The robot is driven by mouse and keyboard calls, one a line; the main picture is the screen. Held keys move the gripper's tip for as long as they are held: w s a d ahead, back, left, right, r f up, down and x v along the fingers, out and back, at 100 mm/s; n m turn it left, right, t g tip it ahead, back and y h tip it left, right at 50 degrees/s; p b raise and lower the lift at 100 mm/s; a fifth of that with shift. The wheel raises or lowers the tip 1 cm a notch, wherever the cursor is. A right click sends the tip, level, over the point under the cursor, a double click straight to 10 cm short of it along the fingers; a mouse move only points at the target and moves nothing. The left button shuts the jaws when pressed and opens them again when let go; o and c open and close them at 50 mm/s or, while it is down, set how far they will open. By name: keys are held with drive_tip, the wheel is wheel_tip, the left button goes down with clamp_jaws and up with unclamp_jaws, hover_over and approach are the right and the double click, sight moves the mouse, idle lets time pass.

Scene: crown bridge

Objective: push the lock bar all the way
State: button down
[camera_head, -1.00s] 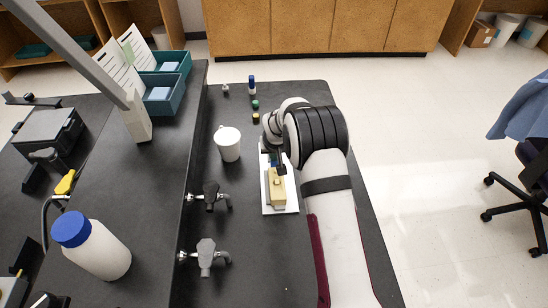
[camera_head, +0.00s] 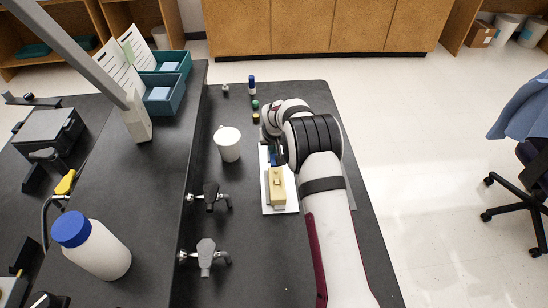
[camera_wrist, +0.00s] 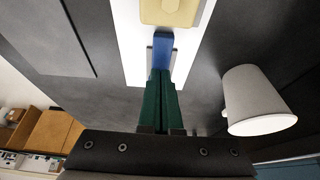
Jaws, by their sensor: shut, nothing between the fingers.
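A blue bar (camera_wrist: 162,48), which I take to be the lock bar, lies on a white board (camera_wrist: 127,40) and points at a tan block (camera_wrist: 172,10). A small grey bracket (camera_wrist: 149,60) shows beside the bar. In the head view the tan block (camera_head: 277,188) stands on the board (camera_head: 281,210), and the bar (camera_head: 273,158) shows only partly beside my arm. My gripper (camera_wrist: 161,72) is shut and empty, its green fingers at the bar's near end. I cannot tell whether they touch it. My wrist hides much of this in the head view.
A white mug (camera_head: 228,145) stands left of the board, and at the right in the wrist view (camera_wrist: 255,98). Two bench taps (camera_head: 208,196) (camera_head: 206,255) are at the lower left. Small vials (camera_head: 252,88) stand at the back. The bench in front of the board is clear.

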drive_tip(key=shift+w, duration=0.55)
drive_tip(key=shift+s, duration=0.8)
wheel_tip(320, 180, up, 7)
drive_tip(key=s+d+r+m+g, duration=0.1)
drive_tip(key=s+r, duration=0.5)
drive_tip(key=s, duration=0.3)
drive_tip(key=s+d+r+m+g, duration=0.1)
drive_tip(key=s+d+r+m, duration=0.1)
drive_tip(key=s+r, duration=0.55)
drive_tip(key=s+a+f+m+g+y, duration=0.1)
drive_tip(key=s+m+g, duration=0.1)
drive_tip(key=s, duration=2.7)
drive_tip(key=shift+s+a+f+m+g+y, duration=0.2)
drive_tip(key=shift+s+f+m+g+y, duration=0.1)
drive_tip(key=shift+s+g+y, duration=0.1)
